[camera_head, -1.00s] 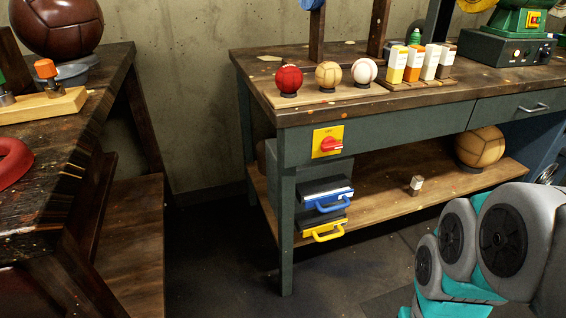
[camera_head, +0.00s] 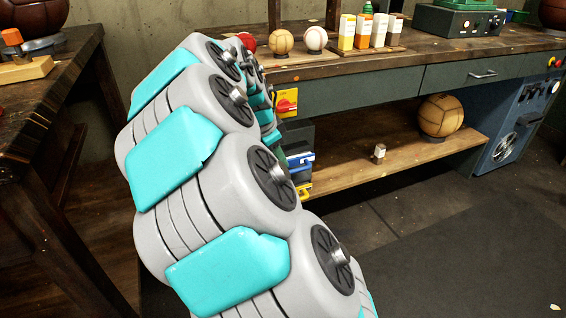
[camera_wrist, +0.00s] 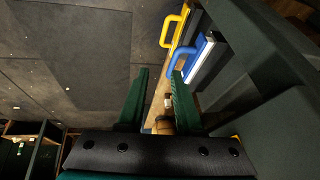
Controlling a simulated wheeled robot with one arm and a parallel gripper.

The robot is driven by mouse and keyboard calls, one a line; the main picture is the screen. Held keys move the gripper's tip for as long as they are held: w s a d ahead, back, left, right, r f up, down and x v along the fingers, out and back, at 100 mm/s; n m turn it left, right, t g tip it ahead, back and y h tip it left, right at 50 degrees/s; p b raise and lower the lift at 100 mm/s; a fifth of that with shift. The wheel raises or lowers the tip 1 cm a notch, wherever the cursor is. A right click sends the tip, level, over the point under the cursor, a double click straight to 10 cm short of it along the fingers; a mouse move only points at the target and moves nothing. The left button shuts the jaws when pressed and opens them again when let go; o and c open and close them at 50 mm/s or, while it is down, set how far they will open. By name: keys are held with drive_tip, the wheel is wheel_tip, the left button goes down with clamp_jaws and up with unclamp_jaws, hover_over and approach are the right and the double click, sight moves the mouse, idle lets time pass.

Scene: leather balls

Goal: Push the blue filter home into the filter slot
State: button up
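The blue filter (camera_head: 301,158) is in the grey filter housing at the left end of the bench's lower shelf, directly above the yellow-handled filter (camera_head: 305,187). My arm partly covers both in the head view. In the wrist view, the blue filter's looped handle (camera_wrist: 181,62) and pale front face the open floor. How deep it sits in its slot cannot be told. My gripper (camera_wrist: 160,72) is open with nothing held between its dark green fingers. The right finger's tip appears close to the blue handle; contact is unclear. The yellow handle (camera_wrist: 173,24) shows farther up.
The green-grey bench frame (camera_wrist: 275,60) is close on the right in the wrist view. A small block (camera_head: 379,151) and a tan ball (camera_head: 440,116) are on the lower shelf (camera_head: 400,158). A wooden table (camera_head: 45,120) stands left.

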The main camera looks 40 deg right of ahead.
drive_tip(key=m+h, duration=0.1)
drive_tip(key=m, duration=0.1)
approach(294, 170)
drive_tip(key=f, duration=0.1)
drive_tip(key=shift+d+r+b+x, duration=0.1)
drive_tip(key=shift+d+x, duration=0.05)
drive_tip(key=shift+x, duration=1.25)
drive_tip(key=shift+d+r+b+x, duration=0.1)
drive_tip(key=shift+d+b+x, duration=0.05)
drive_tip(key=shift+x, duration=1.2)
drive_tip(key=shift+d+r+b+x, duration=0.1)
drive_tip(key=shift+d+x, duration=0.05)
drive_tip(key=shift+x, duration=1.25)
drive_tip(key=shift+c, duration=0.2)
clamp_jaws()
